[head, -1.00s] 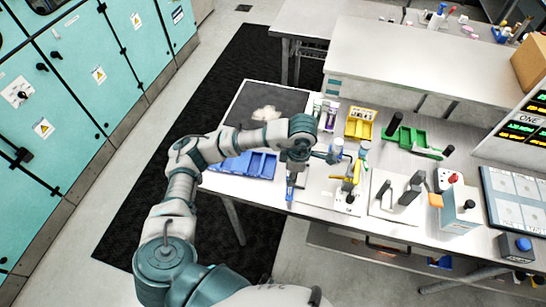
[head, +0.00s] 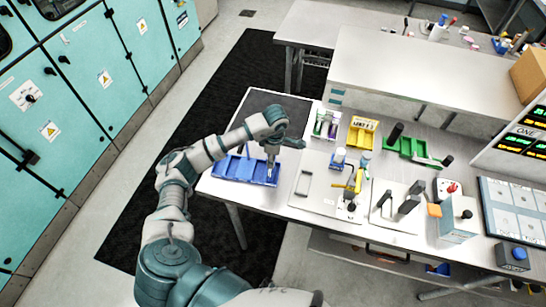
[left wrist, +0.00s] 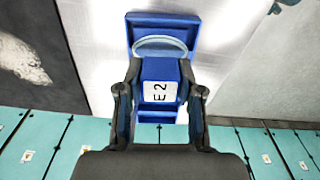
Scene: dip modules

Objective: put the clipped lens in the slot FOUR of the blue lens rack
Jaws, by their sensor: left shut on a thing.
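My left gripper (head: 271,178) is shut on the blue clip of the lens, over the right end of the blue lens rack (head: 228,170). In the left wrist view, the gripper (left wrist: 160,100) has one finger on each side of the blue clip (left wrist: 160,70), whose white label reads E2. The clear round lens (left wrist: 160,46) sticks out beyond the clip, in front of the rack's end compartment (left wrist: 163,21). I cannot tell whether the lens is inside the compartment or above it. The slot labels cannot be read. My right gripper is not in view.
The rack stands on the white table (head: 232,196) near its left edge, with a dark mat (head: 270,103) behind. To the right are a plate with a grey handle (head: 303,183), a yellow bin (head: 362,135) and a green tray (head: 410,147).

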